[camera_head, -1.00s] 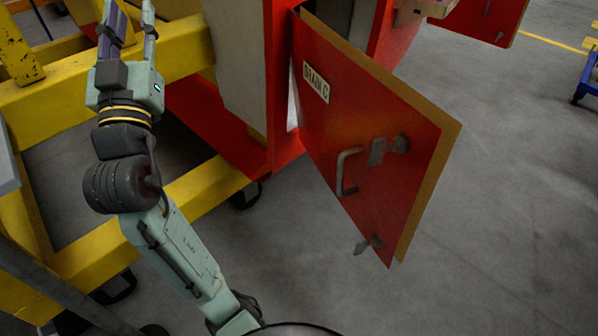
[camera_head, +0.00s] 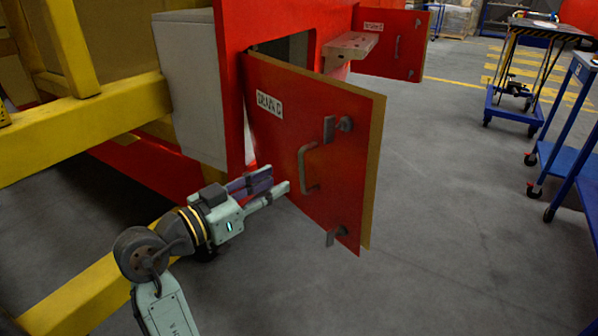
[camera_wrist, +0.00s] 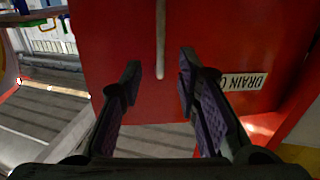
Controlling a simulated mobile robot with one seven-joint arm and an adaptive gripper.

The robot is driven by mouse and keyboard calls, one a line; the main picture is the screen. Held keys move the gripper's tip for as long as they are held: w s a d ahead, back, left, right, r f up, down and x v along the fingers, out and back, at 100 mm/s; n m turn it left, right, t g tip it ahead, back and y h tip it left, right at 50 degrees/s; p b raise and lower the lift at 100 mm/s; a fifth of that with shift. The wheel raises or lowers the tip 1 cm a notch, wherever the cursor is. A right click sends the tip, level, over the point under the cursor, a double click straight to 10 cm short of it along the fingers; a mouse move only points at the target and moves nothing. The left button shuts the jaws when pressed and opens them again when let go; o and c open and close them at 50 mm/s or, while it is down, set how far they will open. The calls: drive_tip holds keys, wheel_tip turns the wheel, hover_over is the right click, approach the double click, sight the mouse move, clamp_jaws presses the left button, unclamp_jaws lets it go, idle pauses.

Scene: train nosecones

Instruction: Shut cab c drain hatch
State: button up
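The drain C hatch (camera_head: 290,115) is a red door with a tan edge, standing open from the red body, its label (camera_head: 269,104) on the outer face. It has a bar handle (camera_head: 308,168) and two latches, an upper one (camera_head: 338,125) and a lower one (camera_head: 336,235). My gripper (camera_head: 281,181) is open in front of the lower left of the door, fingers pointing toward it. In the wrist view the door (camera_wrist: 210,25) fills the space beyond the spread fingers (camera_wrist: 159,80), with the handle (camera_wrist: 160,40) between them and the label upside down at right. Contact cannot be told.
Another labelled red hatch (camera_head: 392,45) stands open farther back, near a tan step-like bracket (camera_head: 350,45). Yellow frame beams (camera_head: 85,120) run at left. Blue carts (camera_head: 515,105) stand at right. The grey floor right of the door is clear.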

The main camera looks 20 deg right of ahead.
sight(300, 169)
drive_tip(key=p+x, duration=0.1)
drive_tip(key=x, duration=0.7)
drive_tip(key=shift+w+d, duration=0.15)
drive_tip(key=shift+d, duration=0.15)
drive_tip(key=shift+c, duration=0.5)
clamp_jaws()
